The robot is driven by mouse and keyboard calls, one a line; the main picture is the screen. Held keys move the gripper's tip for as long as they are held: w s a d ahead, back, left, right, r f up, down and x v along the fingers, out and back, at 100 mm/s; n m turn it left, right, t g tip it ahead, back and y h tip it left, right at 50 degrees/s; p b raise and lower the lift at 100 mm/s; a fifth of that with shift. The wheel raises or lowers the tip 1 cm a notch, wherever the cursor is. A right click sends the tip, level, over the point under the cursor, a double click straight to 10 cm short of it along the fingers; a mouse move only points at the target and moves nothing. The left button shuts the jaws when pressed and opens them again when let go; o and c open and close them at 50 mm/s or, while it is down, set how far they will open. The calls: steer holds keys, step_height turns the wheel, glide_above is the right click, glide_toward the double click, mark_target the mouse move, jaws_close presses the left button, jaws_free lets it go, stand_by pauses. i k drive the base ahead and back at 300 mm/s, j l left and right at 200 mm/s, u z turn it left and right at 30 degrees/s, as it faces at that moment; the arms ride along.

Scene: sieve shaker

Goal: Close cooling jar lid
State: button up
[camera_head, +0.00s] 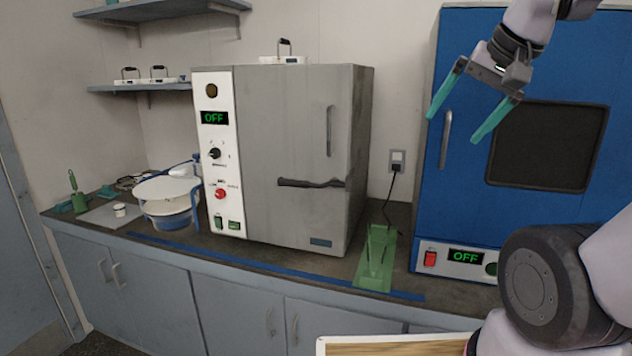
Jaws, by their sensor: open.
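A round vessel that looks like the cooling jar (172,222) stands at the left of the counter, with a pale body and a blue band low down. A pale, disc-like lid (166,188) shows above it, with a blue bracket beside it. A gap seems to show between lid and body, but the exact contact is too small to tell. My gripper (454,126) is at the upper right, in front of the blue cabinet. Its two teal fingers are spread and empty, pointing down and left, far from the jar.
A grey oven (265,150) stands mid-counter, between jar and gripper. A blue oven (460,60) stands at the right. A green stand (376,275) sits between them near the front edge.

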mark_target(196, 156)
steer(key=i+j+u, duration=0.1)
steer(key=j, duration=0.45)
steer(key=i+j+u, duration=0.1)
steer(key=i+j, duration=0.25)
steer(key=j, duration=0.15)
steer(key=i+j, duration=0.25)
steer(key=j, duration=0.25)
steer(key=i+j+u, duration=0.15)
steer(key=j, duration=0.35)
steer(key=i+j+u, duration=0.1)
steer(key=i+j, duration=0.25)
steer(key=j, duration=0.15)
steer(key=i+j+u, duration=0.1)
steer(key=i+j, duration=0.2)
steer(key=j, duration=0.15)
